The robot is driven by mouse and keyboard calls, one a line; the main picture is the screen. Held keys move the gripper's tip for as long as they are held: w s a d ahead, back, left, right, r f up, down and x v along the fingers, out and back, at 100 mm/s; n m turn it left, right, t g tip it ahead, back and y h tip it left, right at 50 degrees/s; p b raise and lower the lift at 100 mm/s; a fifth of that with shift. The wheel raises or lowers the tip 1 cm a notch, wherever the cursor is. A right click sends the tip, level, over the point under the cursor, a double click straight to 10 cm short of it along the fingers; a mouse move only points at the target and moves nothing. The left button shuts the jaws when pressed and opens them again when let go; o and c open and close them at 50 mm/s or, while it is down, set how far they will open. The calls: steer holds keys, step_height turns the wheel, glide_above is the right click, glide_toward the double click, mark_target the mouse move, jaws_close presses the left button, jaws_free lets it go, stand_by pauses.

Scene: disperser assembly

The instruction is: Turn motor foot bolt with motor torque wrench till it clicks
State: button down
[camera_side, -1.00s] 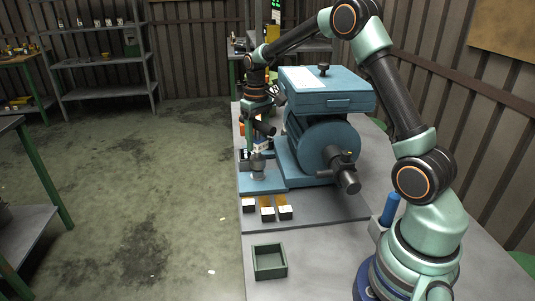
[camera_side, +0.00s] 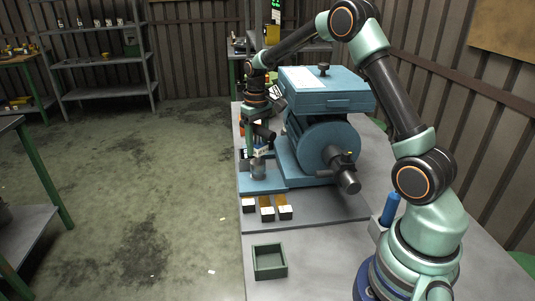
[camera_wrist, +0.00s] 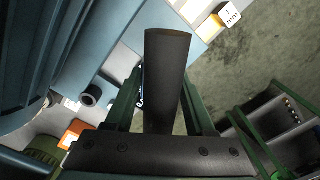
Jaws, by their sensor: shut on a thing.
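My gripper (camera_side: 257,148) is at the left side of the blue machine, above its blue base plate (camera_side: 262,184). In the wrist view its two green fingers (camera_wrist: 165,100) stand on either side of a dark flat-ended handle (camera_wrist: 168,75). I take this to be the motor torque wrench, and the gripper is shut on it. In the side view a dark handle end (camera_side: 264,134) sticks out by the gripper. A short grey-blue cylinder (camera_side: 258,170) stands on the plate just below. The motor foot bolt and the wrench's working end cannot be made out.
The big blue motor housing (camera_side: 325,140) stands close to the right of my gripper. Several small white-topped blocks (camera_side: 267,213) sit in front of the base plate. A green open tray (camera_side: 269,262) lies nearer on the bench. A blue upright handle (camera_side: 390,208) stands near my base.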

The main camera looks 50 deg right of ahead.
steer(key=shift+f, duration=0.95)
steer(key=shift+m, duration=9.2)
steer(key=shift+n, duration=0.3)
